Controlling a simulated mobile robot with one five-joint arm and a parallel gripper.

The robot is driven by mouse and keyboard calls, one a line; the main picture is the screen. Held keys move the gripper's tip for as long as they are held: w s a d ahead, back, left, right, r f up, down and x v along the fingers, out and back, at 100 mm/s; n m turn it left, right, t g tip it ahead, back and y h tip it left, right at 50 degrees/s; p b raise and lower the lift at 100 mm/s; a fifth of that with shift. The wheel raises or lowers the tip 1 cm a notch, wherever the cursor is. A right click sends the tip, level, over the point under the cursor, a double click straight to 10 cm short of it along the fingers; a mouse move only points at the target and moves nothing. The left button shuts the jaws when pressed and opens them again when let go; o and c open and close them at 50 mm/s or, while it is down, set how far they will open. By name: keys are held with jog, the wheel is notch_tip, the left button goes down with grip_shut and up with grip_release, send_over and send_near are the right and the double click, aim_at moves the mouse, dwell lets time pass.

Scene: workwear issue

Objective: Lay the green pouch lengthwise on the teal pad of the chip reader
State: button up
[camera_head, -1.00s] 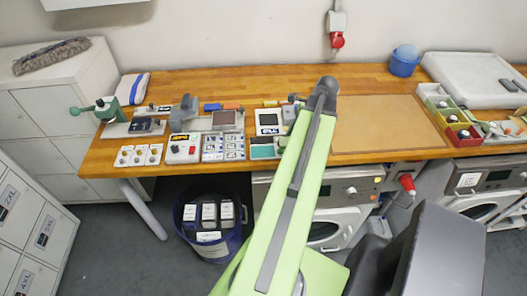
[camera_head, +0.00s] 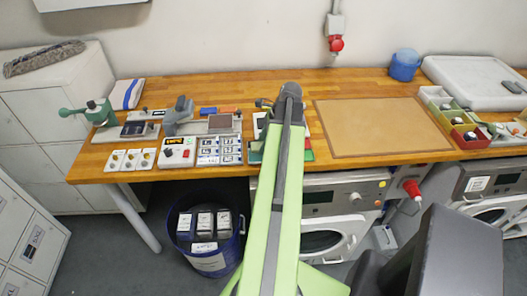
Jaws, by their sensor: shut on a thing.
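My arm reaches up the middle of the view, and its dark end joint (camera_head: 290,92) is over the workbench. My gripper is hidden behind the arm, so its jaws and anything between them do not show. A teal patch (camera_head: 255,153), which looks like the chip reader's pad, shows at the bench's front edge, just left of the arm and partly covered by it. A small green strip (camera_head: 308,150) shows just right of the arm; I cannot tell whether it is the green pouch. No other likely pouch shows.
A flat brown board (camera_head: 380,125) lies right, mostly bare. Small bins (camera_head: 465,137) stand farther right. A blue bin (camera_head: 208,262) is below.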

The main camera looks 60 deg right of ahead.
notch_tip(320, 180, down, 4)
jog(key=b, duration=0.2)
jog(key=shift+r+b, duration=0.1)
jog(key=shift+b, duration=0.3)
jog(key=shift+r, duration=0.2)
jog(key=shift+f, duration=0.15)
jog(key=o, duration=1.3)
jog(key=shift+o, duration=0.2)
jog(key=shift+r+p, duration=0.45)
jog(key=shift+p, duration=0.05)
jog(key=p+v, duration=1)
jog(key=v, duration=0.1)
jog(key=shift+r, duration=0.2)
jog(key=shift+s, duration=0.15)
